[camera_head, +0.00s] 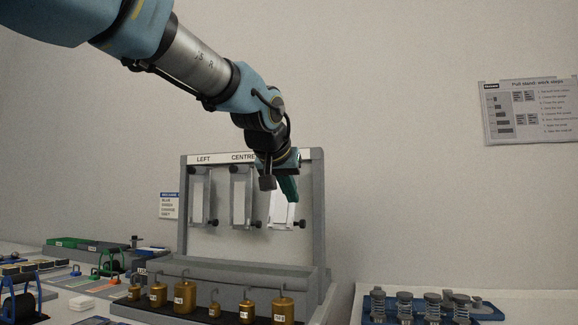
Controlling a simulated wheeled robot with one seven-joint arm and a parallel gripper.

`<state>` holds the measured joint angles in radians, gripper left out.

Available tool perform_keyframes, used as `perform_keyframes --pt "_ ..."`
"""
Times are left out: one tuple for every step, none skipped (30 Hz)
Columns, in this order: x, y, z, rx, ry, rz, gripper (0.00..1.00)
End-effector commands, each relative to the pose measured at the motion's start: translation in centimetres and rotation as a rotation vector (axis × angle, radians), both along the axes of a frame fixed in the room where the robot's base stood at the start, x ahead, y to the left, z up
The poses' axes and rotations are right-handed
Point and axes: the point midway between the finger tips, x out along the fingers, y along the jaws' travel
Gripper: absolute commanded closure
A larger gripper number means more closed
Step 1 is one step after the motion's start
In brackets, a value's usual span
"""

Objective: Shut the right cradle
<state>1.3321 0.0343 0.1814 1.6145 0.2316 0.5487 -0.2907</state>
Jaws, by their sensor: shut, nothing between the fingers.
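A grey stand (319,215) carries cradles in a row, under a strip reading LEFT and CENTRE; the right end of the strip is hidden by my arm. The right cradle (283,218) is a pale plate with dark knobs near its lower part. Its upper part is hidden behind my gripper (289,197), and its visible part looks slanted. My gripper is shut and empty, pointing down in front of it; I cannot tell whether they touch. The left cradle (198,194) and centre cradle (239,195) hang upright beside it.
Several brass weights with hooks (183,297) stand in front of the stand. Several spring pieces (404,305) stand on a blue rack at the right. A green tray (85,245) and small tools crowd the left. The wall holds a printed sheet (527,110).

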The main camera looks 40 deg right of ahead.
Motion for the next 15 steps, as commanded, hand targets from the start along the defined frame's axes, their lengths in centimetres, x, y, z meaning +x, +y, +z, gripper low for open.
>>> perform_keyframes --pt "0.1 -0.2 -1.7 -0.022 -0.014 0.0 1.0" --pt "0.2 -0.3 -1.9 -0.035 -0.023 -0.001 1.0" --pt "0.3 -0.4 -2.3 -0.052 -0.034 -0.001 1.0" --pt "0.4 -0.6 -2.5 -0.066 -0.042 0.0 1.0" --pt "0.5 -0.7 -2.8 -0.078 -0.05 0.0 1.0" --pt "0.6 -0.8 -3.1 -0.094 -0.061 0.001 1.0" --pt "0.7 -1.0 -3.3 -0.108 -0.071 0.0 1.0" --pt "0.7 -1.1 -3.6 -0.121 -0.078 0.0 1.0" --pt "0.8 -1.3 -3.9 -0.138 -0.089 0.0 1.0" --pt "0.9 -1.5 -4.1 -0.151 -0.099 -0.001 1.0" --pt "1.0 -1.6 -4.4 -0.164 -0.106 -0.001 1.0" --pt "1.2 -1.8 -4.7 -0.181 -0.116 0.0 1.0" --pt "1.3 -1.9 -4.8 -0.194 -0.126 0.0 1.0" --pt "1.4 -2.1 -5.0 -0.207 -0.133 0.0 1.0" --pt "1.5 -2.3 -5.3 -0.223 -0.144 0.001 1.0"
